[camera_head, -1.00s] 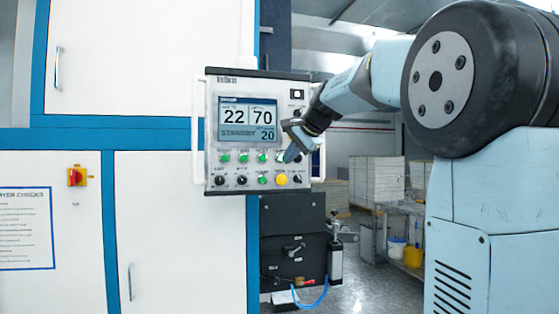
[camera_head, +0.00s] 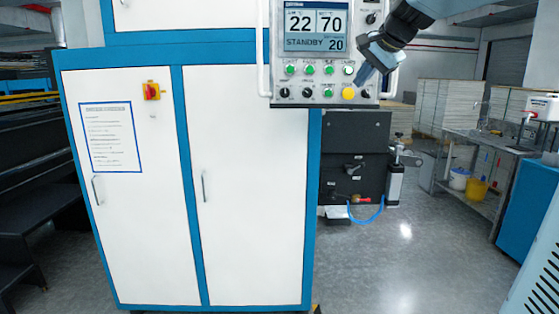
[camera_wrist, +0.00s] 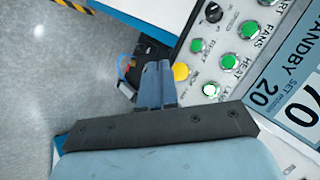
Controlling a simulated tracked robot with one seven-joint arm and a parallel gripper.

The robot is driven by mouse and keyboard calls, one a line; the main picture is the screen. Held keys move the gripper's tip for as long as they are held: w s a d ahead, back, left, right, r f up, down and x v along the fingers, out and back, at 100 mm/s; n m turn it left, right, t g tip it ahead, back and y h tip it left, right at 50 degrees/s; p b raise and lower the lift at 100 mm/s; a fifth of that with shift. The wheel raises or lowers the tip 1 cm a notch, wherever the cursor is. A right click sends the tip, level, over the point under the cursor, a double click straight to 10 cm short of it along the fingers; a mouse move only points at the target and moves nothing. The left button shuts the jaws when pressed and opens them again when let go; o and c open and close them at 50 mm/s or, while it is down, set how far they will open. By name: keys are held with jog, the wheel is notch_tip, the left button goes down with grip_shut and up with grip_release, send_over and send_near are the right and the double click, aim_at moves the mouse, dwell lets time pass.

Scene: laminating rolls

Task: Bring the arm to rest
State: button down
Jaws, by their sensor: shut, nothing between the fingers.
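My gripper (camera_head: 361,75) is in front of the lower right part of the control panel (camera_head: 278,98) in the head view, pointing down. In the wrist view my gripper (camera_wrist: 154,68) shows its two fingers together, shut and empty. The fingertips are beside the yellow button (camera_wrist: 181,72). The yellow button (camera_head: 348,93) also shows in the head view, just left of the fingertips. I cannot tell whether the fingers touch the panel. The panel screen (camera_head: 316,30) reads 22, 70, STANDBY and 20. One button by LAMP (camera_wrist: 209,90) looks white-lit in the wrist view.
The panel hangs on a white and blue cabinet (camera_head: 250,190) with a red-yellow switch (camera_head: 152,90) and a notice (camera_head: 112,137). Below right is a black unit (camera_head: 355,150) with a blue hose (camera_head: 367,217). A bench (camera_head: 465,195) stands at right. Grey floor is free in front.

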jog(key=s+f+n+g+h, duration=0.1)
jog(key=s+f+n, duration=0.3)
jog(key=s+f, duration=0.8)
jog(key=s+f+n+g+h, duration=0.1)
jog(key=s+f+n, duration=0.4)
jog(key=s+f, duration=0.7)
jog(key=s+h, duration=0.1)
jog(key=s, duration=0.5)
jog(key=shift+n+g, duration=0.3)
jog(key=shift+g, duration=0.1)
jog(key=shift+d, duration=0.1)
